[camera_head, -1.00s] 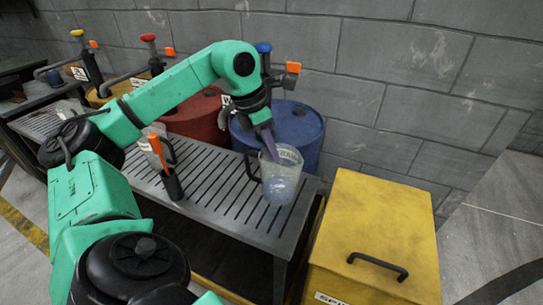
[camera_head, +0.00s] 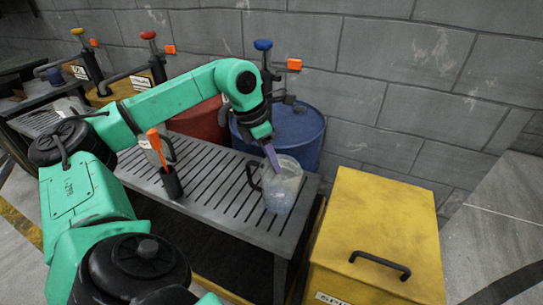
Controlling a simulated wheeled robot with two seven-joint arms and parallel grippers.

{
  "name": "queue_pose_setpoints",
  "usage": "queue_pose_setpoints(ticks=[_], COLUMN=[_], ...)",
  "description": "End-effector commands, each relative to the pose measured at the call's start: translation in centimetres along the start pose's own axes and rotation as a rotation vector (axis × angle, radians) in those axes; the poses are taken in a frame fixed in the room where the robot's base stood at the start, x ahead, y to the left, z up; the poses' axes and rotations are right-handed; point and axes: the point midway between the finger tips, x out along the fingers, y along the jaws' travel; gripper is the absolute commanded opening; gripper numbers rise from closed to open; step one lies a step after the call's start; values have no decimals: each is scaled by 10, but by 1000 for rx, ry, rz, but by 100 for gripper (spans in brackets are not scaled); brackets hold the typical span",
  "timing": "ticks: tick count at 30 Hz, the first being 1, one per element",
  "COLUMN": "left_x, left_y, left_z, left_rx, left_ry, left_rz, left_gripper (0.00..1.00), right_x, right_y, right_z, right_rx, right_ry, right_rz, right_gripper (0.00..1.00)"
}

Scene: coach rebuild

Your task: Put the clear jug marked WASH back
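The clear jug (camera_head: 283,192) is at the right end of the slatted metal bench (camera_head: 215,190), upright, with its dark handle (camera_head: 252,176) toward the left. Its marking is not readable. My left gripper (camera_head: 272,158) reaches down from above to the jug's rim, its purple fingers at the rim's left side. The fingers show as one narrow strip and appear shut on the jug's wall. Whether the jug's base touches the slats is hard to tell. My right gripper is not in view.
A blue drum (camera_head: 305,128) with a blue-knobbed tap and a red drum (camera_head: 205,122) stand behind the bench. A dark holder with an orange-handled tool (camera_head: 170,182) stands left of the jug. A yellow lidded bin (camera_head: 375,225) is close at the right.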

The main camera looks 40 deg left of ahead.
Motion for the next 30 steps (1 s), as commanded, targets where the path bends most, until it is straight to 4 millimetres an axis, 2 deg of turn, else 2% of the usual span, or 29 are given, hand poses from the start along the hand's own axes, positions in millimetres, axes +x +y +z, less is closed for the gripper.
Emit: queue_pose_setpoints(ticks=[3, 5, 11, 15, 18, 22, 30], left_x=[-3, -10, -56, -95, -114, -123, -122], left_y=[0, 0, 0, 0, 0, 0, 0], left_z=[1, 2, 2, 3, 2, 1, 1], left_rx=[0, 0, 0, -1, 0, 0, 0], left_ry=[-1, -2, -4, -3, -1, 0, 0], left_rz=[0, 1, 1, 1, 0, 0, 0], left_gripper=[38, 38, 38, 38, 38, 38, 38], right_x=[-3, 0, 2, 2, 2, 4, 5], right_y=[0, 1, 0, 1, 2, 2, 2], right_z=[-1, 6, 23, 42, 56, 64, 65], right_rx=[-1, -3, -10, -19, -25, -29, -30], right_ry=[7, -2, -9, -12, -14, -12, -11], right_rz=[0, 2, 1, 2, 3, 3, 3], right_gripper=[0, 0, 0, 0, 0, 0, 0])
